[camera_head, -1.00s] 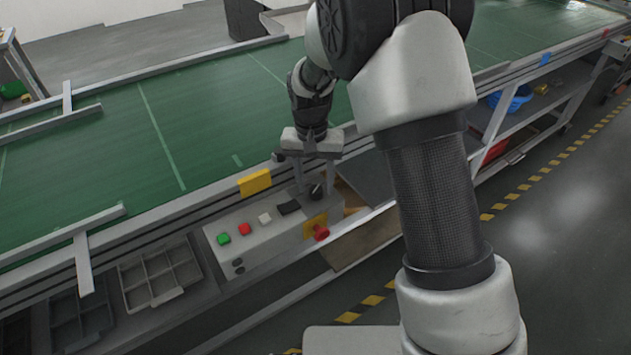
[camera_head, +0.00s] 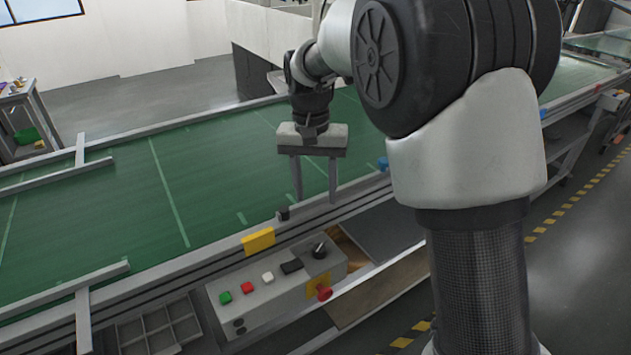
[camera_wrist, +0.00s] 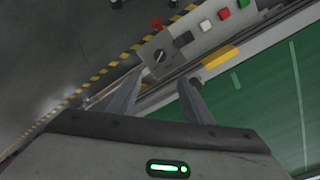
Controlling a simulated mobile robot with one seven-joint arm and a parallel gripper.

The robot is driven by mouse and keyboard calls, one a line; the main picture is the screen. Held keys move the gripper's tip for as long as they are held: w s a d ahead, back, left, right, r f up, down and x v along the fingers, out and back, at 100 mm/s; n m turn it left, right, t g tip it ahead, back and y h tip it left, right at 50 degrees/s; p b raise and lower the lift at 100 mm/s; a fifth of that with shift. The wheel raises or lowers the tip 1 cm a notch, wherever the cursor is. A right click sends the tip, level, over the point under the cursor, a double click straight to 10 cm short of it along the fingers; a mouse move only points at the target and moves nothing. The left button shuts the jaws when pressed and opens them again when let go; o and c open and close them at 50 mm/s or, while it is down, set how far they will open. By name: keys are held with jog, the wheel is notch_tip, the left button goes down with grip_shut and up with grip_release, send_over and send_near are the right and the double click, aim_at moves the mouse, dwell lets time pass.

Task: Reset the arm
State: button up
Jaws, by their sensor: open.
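My gripper (camera_head: 315,197) is open, with its two fingers pointing down and apart and nothing between them. In the head view it hangs above the near edge of the green conveyor, behind the control box. In the wrist view the two fingers (camera_wrist: 158,98) spread apart, with the control box (camera_wrist: 190,38) beyond them. The control box (camera_head: 262,300) carries a green, a red and a white button, a black switch and a black rotary knob (camera_head: 319,250). A red knob (camera_head: 324,293) sticks out on its side by a yellow plate. My gripper is clear of the box.
The green conveyor (camera_head: 120,200) runs across the scene, with metal guide rails at the left (camera_head: 60,290). A grey compartment tray (camera_head: 160,330) lies below. Open floor with striped tape (camera_head: 560,215) is at the right.

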jog(key=shift+r, duration=0.75)
jog(key=s+d+r+t+y+p, duration=0.1)
jog(key=s+d+r+t+p, duration=0.4)
jog(key=s+d+r, duration=0.9)
jog(key=s+d+r+n+p, duration=0.1)
jog(key=s+r+p, duration=0.1)
jog(key=s, duration=0.8)
jog(key=shift+d+n+t+p, duration=0.3)
jog(key=shift+d+p, duration=0.05)
jog(key=shift+p, duration=0.2)
